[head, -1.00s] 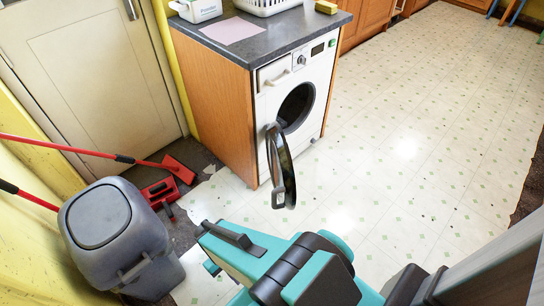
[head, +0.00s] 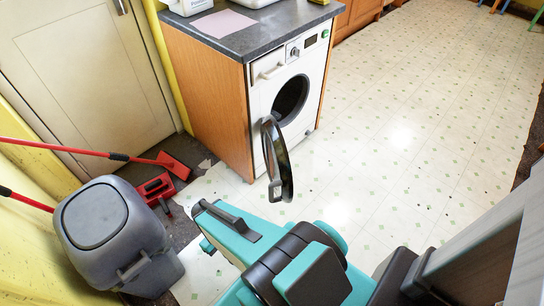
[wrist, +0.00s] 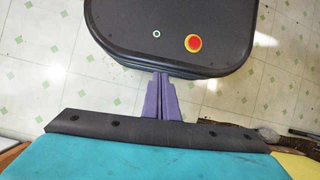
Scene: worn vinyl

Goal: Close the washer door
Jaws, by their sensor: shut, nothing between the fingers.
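The washer (head: 317,62) is white and built in under a dark grey counter. Its round door (head: 276,158) is wide open, swung out from the left side of the dark drum opening (head: 290,98). The door has a dark rim and is seen nearly edge-on. In the wrist view my gripper (wrist: 160,80) has its purple fingers together, with nothing held. It hangs over my own dark base with a red button. In the head view my teal arm is in front of the door, nearer the camera, and the fingers cannot be made out. The door does not show in the wrist view.
A grey bin (head: 115,235) stands at the lower left, with a red broom (head: 172,164) and a red dustpan (head: 157,187) near it. The counter (head: 245,40) holds a pink sheet (head: 223,23). Tiled floor (head: 410,130) is clear to the right of the washer.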

